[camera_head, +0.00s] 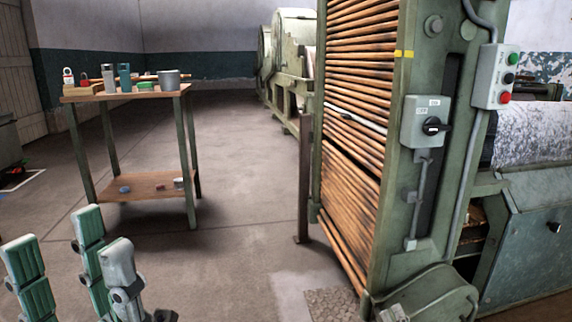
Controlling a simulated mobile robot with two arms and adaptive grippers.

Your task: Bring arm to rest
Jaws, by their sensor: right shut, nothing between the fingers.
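My left gripper (72,262) stands at the lower left, with its fingers pointing up. Its green-padded fingers are spread apart with only floor showing between them. It is open and empty, in front of the small table and apart from it.
A small table (130,95) holds bottles, a padlock and a grey pot (169,80); small items lie on its lower shelf (150,187). A large green machine (400,180) with wooden slats fills the right. Open floor (245,185) lies between.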

